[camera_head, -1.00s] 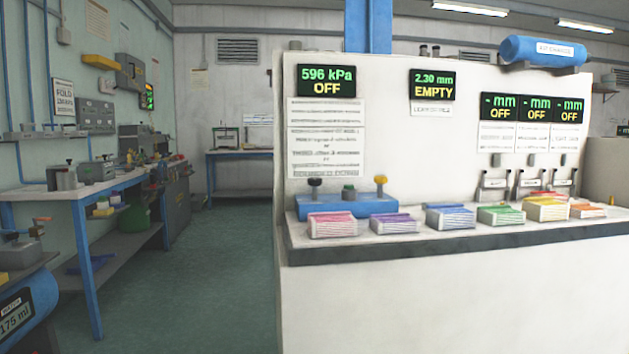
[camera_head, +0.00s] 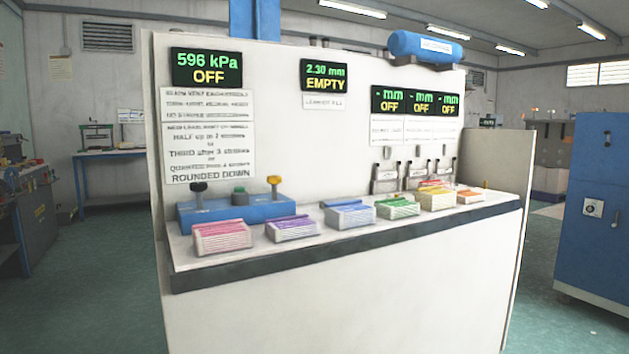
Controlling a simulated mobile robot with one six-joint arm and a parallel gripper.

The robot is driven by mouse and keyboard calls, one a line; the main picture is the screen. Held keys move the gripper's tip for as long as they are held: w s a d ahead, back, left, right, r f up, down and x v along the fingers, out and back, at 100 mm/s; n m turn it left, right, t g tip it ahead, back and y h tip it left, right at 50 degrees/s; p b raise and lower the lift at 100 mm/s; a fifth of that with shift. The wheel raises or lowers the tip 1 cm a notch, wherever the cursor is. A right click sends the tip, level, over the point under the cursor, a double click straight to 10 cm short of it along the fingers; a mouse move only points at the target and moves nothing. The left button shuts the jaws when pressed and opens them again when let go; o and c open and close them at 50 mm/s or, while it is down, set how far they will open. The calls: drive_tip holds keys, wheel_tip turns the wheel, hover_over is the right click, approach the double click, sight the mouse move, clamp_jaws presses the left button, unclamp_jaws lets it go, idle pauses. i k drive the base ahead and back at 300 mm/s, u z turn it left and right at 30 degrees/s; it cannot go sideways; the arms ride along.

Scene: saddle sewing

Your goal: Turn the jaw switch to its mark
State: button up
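I cannot tell which part is the jaw switch, and no mark for it is readable. Several small lever fixtures (camera_head: 386,178) stand against the panel under the right-hand displays. A blue cabinet (camera_head: 590,245) at the right edge has a pale plate with a round dial (camera_head: 593,207) on its front. My gripper is not in view.
The white console (camera_head: 340,290) fills the middle, with several coloured stacks such as the pink one (camera_head: 222,238) along its ledge. The displays read 596 kPa OFF (camera_head: 207,68) and 2.30 mm EMPTY (camera_head: 324,77). Green floor (camera_head: 100,290) is open left of the console and between it and the cabinet.

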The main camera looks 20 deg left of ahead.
sight(199, 187)
drive_tip(key=z, duration=0.2)
drive_tip(key=k, duration=1.05)
drive_tip(key=u, duration=1.55)
drive_tip(key=i, duration=1)
